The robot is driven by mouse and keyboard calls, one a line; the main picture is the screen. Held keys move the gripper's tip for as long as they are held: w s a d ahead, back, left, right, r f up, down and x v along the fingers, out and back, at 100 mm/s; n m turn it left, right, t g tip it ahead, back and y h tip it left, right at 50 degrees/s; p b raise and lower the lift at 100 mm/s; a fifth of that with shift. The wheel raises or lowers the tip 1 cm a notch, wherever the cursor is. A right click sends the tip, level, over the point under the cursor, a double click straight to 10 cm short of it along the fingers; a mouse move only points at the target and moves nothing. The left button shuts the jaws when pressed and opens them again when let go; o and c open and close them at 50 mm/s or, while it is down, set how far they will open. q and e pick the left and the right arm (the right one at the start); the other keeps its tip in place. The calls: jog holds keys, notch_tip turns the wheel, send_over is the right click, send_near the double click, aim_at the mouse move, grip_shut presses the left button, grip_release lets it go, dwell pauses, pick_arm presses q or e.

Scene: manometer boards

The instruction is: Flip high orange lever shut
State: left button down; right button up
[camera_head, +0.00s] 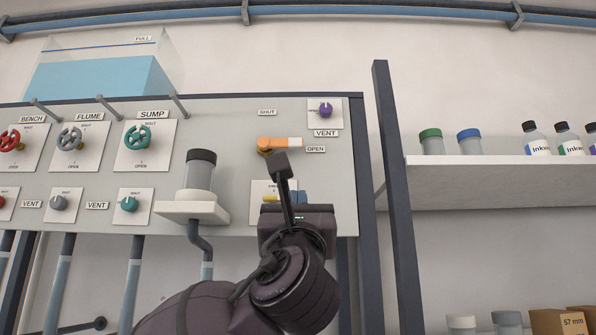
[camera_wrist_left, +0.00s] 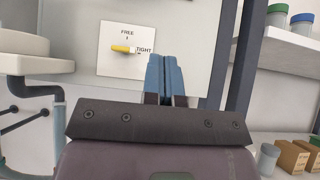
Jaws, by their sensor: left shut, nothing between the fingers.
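The high orange lever (camera_head: 280,143) is on the grey board in the head view. Its orange and white handle lies level, pointing right toward the OPEN label (camera_head: 315,149). The SHUT label (camera_head: 267,112) is above its pivot. My left gripper (camera_head: 299,196) is below the lever and apart from it in the picture, its blue fingers shut and empty. In the left wrist view the shut fingers (camera_wrist_left: 163,70) stand just right of a small plate with a yellow lever. My own dark stalk partly covers the area below the orange lever. My right gripper is not in view.
The yellow FREE/TIGHT lever (camera_wrist_left: 123,49) is close to my left fingers. A purple knob (camera_head: 325,110) is above right of the orange lever. A dark-capped cylinder (camera_head: 200,172) juts out at left. A dark post (camera_head: 394,190) and shelf (camera_head: 480,170) stand at right.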

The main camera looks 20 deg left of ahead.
aim_at(281, 146)
pick_arm(q)
jog(key=p+x, duration=0.2)
jog(key=x, duration=0.7)
jog(key=shift+w+a+r, duration=0.1)
jog(key=shift+r, duration=0.2)
notch_tip(281, 146, up, 3)
jog(key=shift+w+r+p, duration=0.1)
jog(key=shift+p, duration=0.5)
jog(key=shift+r, duration=0.35)
